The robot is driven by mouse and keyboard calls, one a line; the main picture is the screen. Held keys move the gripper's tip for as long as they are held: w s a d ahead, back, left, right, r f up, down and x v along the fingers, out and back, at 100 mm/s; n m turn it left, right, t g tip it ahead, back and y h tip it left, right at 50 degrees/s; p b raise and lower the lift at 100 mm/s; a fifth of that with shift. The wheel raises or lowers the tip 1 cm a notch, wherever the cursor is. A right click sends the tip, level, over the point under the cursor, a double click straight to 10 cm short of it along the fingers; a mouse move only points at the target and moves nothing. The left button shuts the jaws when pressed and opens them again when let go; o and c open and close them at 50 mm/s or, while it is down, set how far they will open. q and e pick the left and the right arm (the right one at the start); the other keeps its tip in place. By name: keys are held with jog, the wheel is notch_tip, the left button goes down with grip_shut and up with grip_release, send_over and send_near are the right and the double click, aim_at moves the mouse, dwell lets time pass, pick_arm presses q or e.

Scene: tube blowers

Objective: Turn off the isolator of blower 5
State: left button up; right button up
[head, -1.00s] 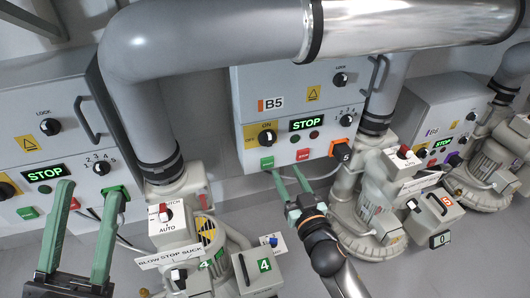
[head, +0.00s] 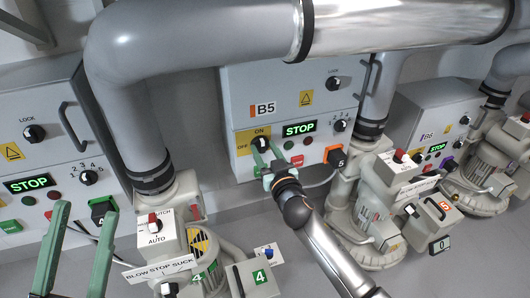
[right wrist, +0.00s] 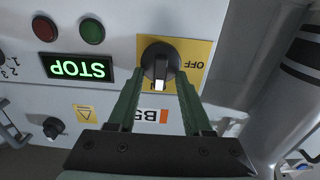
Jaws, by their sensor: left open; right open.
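The B5 control box (head: 235,100) is grey and stands in the middle of the head view. Its isolator is a black knob (right wrist: 158,62) on a yellow ON/OFF plate (right wrist: 197,50), at the lower left of the box (head: 262,131). The knob's white mark points to the ON side; OFF is to the right in the upside-down right wrist view. My right gripper (right wrist: 160,82) is open, its green fingertips at either side of the knob; I cannot tell whether they touch it. My left gripper (head: 86,207) is open and empty at the lower left.
A lit STOP display (head: 299,129) and green button (head: 266,171) are close to the isolator. The orange plug marked 5 (head: 336,156) is to the right. Blower 4 (head: 200,240) stands below left; blower 5 (head: 385,200) stands below right.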

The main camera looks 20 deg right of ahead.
grip_shut()
dwell(0.5)
